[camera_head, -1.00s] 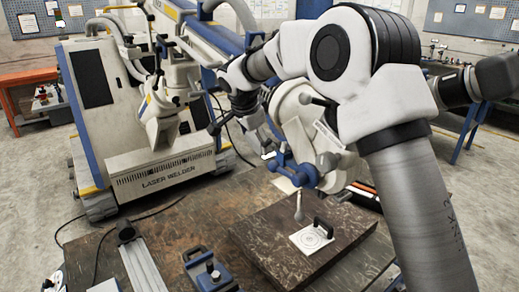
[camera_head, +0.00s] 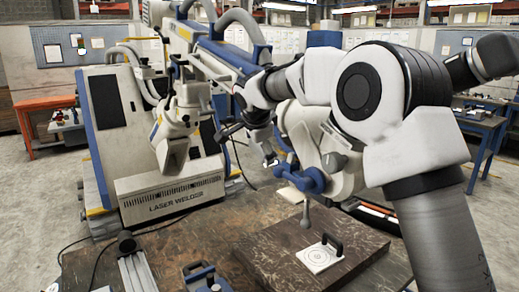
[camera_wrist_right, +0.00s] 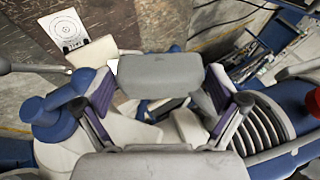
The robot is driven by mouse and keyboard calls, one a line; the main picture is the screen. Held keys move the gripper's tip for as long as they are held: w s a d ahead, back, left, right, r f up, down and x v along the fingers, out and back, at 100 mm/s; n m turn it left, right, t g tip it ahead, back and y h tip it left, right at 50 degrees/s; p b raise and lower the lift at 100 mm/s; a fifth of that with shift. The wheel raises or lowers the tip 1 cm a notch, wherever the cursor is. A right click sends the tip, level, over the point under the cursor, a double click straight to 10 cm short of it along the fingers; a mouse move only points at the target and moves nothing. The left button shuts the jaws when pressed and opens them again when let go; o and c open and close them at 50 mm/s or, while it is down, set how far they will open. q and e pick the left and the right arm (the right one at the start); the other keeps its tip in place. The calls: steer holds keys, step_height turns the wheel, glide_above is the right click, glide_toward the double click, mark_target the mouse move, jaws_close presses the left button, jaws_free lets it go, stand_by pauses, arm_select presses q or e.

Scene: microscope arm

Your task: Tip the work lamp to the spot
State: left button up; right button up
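The white housing with blue knobs (camera_head: 312,180), seemingly the work lamp, hangs over the dark slab; my right arm partly covers it. Its blue knob also shows in the right wrist view (camera_wrist_right: 45,108). A white card with printed rings (camera_head: 319,256), the spot, lies on the slab and also shows in the wrist view (camera_wrist_right: 68,28). My right gripper (camera_head: 266,152) is beside the housing. In the wrist view its fingers (camera_wrist_right: 162,78) stand at either end of a grey block (camera_wrist_right: 160,73); whether they press on it is unclear. My left gripper is out of view.
The dark slab (camera_head: 270,262) lies on the bench, with a black handle (camera_head: 333,244) at the card. A metal rail (camera_head: 138,270) and a blue fixture (camera_head: 203,278) are at the front left. The laser welder (camera_head: 130,130) stands behind, with its arm reaching overhead.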

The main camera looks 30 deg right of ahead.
steer(key=v, duration=1.1)
steer(key=shift+s+r, duration=0.15)
steer(key=shift+r, duration=0.2)
steer(key=shift+a, duration=0.1)
